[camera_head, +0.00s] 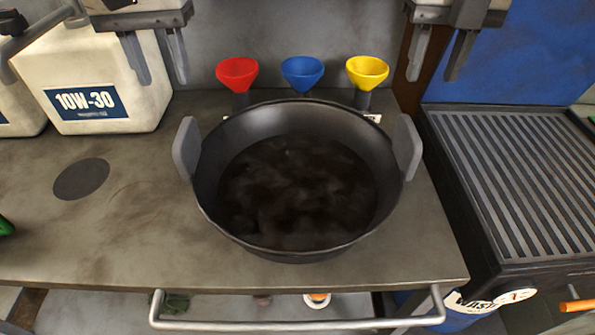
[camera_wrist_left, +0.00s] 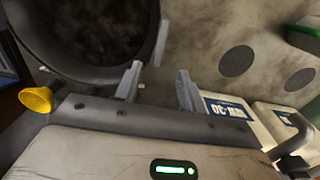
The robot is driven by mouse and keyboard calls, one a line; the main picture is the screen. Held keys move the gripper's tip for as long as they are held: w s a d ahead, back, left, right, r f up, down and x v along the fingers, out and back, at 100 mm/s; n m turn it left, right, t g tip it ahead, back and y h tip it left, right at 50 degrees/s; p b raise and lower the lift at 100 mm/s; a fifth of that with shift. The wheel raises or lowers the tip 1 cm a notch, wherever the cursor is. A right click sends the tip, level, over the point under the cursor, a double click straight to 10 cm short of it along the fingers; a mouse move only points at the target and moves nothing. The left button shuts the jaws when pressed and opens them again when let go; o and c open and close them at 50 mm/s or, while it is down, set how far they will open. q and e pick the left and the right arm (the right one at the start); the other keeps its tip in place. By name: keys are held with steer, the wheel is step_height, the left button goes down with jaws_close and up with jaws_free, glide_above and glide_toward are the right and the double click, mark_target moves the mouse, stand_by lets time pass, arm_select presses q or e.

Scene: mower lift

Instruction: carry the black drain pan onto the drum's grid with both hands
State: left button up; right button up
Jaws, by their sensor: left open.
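The black drain pan (camera_head: 300,252) stands on the workbench with dark liquid in it. Its two upright grey handles are at its left (camera_head: 186,149) and right (camera_head: 407,147). The drum's slatted grid (camera_head: 520,175) is to the right of the bench, and it is bare. My left gripper (camera_head: 156,68) is open and empty, above and behind the left handle. In the left wrist view its fingers (camera_wrist_left: 157,90) are apart, with the pan (camera_wrist_left: 75,65) and a handle (camera_wrist_left: 160,43) beyond them. My right gripper (camera_head: 440,65) is open and empty, above and behind the right handle.
Red (camera_head: 237,73), blue (camera_head: 302,72) and yellow (camera_head: 367,72) funnels stand behind the pan. A 10W-30 jug (camera_head: 95,80) is at the back left. A rail (camera_head: 300,325) runs along the bench front. The bench left of the pan is mostly clear.

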mark_target(187, 145)
arm_select(q)
step_height(187, 145, down, 15)
arm_select(e)
step_height(187, 145, down, 15)
arm_select(q)
jaws_close()
arm_select(e)
jaws_close()
arm_select(q)
steer(key=shift+w+a+r, duration=0.1)
arm_select(e)
steer(key=shift+w+r, duration=0.1)
steer(key=shift+r, duration=0.05)
stand_by(0.7)
